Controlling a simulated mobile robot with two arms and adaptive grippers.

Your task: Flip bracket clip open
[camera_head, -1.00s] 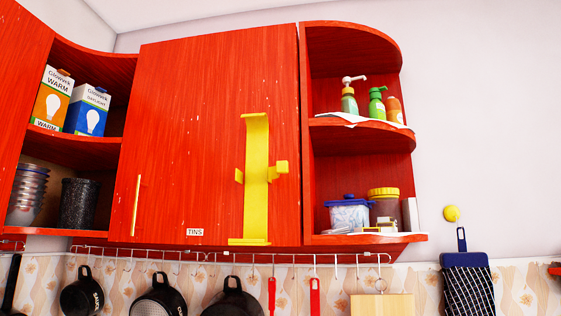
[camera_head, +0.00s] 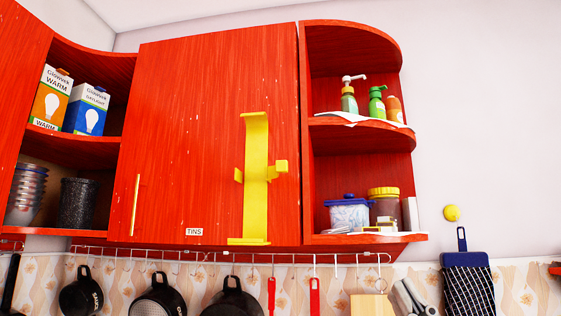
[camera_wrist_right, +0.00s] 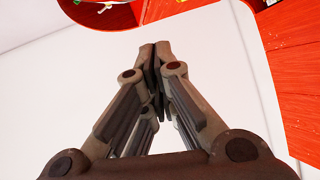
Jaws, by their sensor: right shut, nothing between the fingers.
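A yellow bracket (camera_head: 256,180) is fixed upright on the front of the red cabinet door (camera_head: 190,120). It has a curved top lip, a flat foot and two short side arms. The clip (camera_head: 281,167) seems to be the block at the end of its right arm, but I cannot tell its exact state. My right gripper (camera_head: 407,291) shows at the bottom edge in the head view, well below and to the right of the bracket. In the right wrist view the same gripper (camera_wrist_right: 156,50) has its fingers together with nothing between them. My left gripper is not in view.
Black pans (camera_head: 157,298) and red-handled tools hang from a wire rail (camera_head: 230,256) below the cabinet. A cutting board (camera_head: 371,304) hangs close to my right gripper. Open corner shelves (camera_head: 360,125) hold bottles and jars.

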